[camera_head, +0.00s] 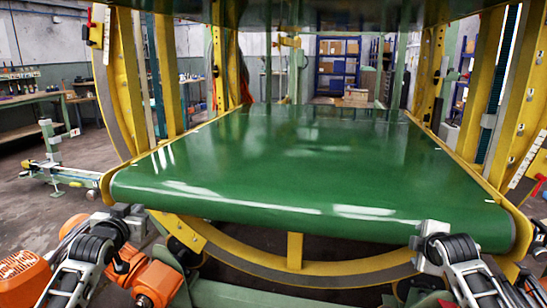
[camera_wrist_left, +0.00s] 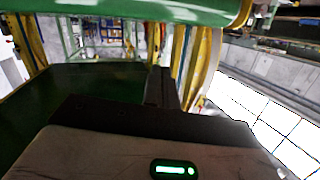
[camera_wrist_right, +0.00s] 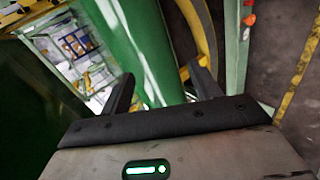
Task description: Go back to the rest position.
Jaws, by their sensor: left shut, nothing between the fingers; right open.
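My left gripper (camera_head: 130,216) is at the lower left of the head view, just in front of the belt's near left corner. In the left wrist view its fingers (camera_wrist_left: 160,88) are together with nothing between them. My right gripper (camera_head: 428,238) is at the lower right of the head view, close to the belt's front roller edge. In the right wrist view its fingers (camera_wrist_right: 161,88) stand apart and empty. The green conveyor belt (camera_head: 290,150) lies bare inside the yellow ring frame (camera_head: 300,270). I cannot tell whether either gripper touches the machine.
A second green belt surface (camera_head: 340,12) hangs above the lower one. Yellow uprights (camera_head: 490,80) flank the belt on both sides. A workbench (camera_head: 40,98) stands far left, and a blue shelf with boxes (camera_head: 337,62) stands at the back. Open floor (camera_head: 50,215) shows at left.

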